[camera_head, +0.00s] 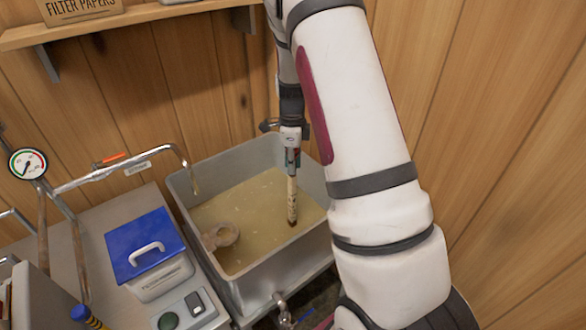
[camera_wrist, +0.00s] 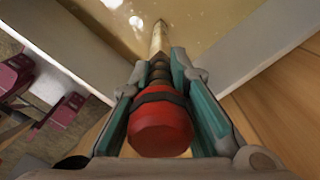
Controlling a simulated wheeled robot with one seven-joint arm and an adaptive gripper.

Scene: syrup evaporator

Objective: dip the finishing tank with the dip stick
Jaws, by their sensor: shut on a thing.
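The finishing tank (camera_head: 249,288) is a grey metal box, open at the top, holding yellowish-brown liquid (camera_head: 256,196). The dip stick (camera_head: 291,199) points down over the liquid inside the tank. It is pale with a dark lower end. I cannot tell for sure whether its tip touches the liquid. In the wrist view its red-capped handle (camera_wrist: 160,128) sits between my fingers and its pale shaft (camera_wrist: 158,38) runs toward the liquid. My gripper (camera_head: 291,152) is shut on the dip stick handle above the tank. My arm hides part of the tank's right side.
A round tan fitting (camera_head: 221,236) shows at the tank's left inner wall. A pipe spout (camera_head: 186,165) hangs over the left rim. A blue-lidded box (camera_head: 148,246) and a control box (camera_head: 187,312) stand left of the tank. Wooden walls close in behind and right.

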